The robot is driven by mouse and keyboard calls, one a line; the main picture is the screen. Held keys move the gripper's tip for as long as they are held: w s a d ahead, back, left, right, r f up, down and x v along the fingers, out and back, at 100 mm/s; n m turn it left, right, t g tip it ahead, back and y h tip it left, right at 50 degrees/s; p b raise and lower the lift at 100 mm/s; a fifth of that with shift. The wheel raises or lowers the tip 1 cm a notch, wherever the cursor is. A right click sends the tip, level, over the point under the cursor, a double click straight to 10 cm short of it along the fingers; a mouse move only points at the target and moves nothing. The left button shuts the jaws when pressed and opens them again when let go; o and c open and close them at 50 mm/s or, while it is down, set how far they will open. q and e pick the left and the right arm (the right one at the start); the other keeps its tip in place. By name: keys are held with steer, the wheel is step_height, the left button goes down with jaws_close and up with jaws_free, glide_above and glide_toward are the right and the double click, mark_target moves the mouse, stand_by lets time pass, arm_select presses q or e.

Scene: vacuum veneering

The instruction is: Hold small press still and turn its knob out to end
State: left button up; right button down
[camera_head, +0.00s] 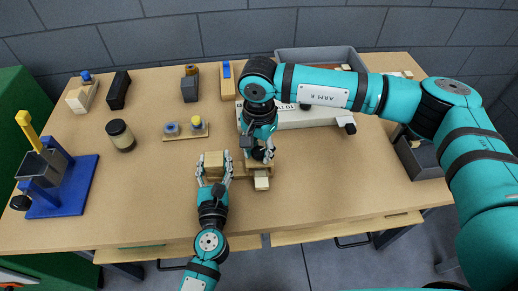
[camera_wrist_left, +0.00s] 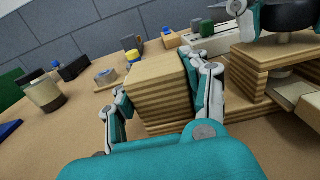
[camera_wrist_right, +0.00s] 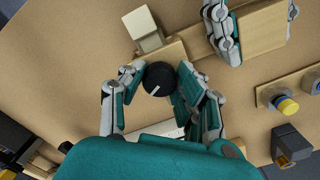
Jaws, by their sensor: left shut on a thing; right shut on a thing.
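The small press is layered plywood with a thick block (camera_head: 214,164) on its left; the block also shows in the left wrist view (camera_wrist_left: 160,88). A strip (camera_wrist_right: 197,46) runs from the block toward the part under the knob. My left gripper (camera_head: 214,172) is shut on the block, one finger on each side. The round black knob (camera_wrist_right: 159,78) with a white mark sits between the fingers of my right gripper (camera_wrist_right: 160,82), which is shut on it from above. A pale block (camera_wrist_right: 143,30) sticks out of the press at the front. The knob's screw is mostly hidden.
A blue stand with a yellow lever (camera_head: 62,187) is at the far left, with a dark jar (camera_head: 120,135) near it. A small board with knobs (camera_head: 186,131) lies behind the press. A grey bin (camera_head: 320,57) stands at the back. The table front left is clear.

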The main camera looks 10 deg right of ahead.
mark_target(259, 151)
steer(key=shift+f+n, duration=0.1)
steer(key=shift+n, duration=3.2)
stand_by(0.8)
steer(key=c, duration=0.9)
jaws_free()
steer(key=shift+w, duration=0.1)
step_height(259, 151, up, 12)
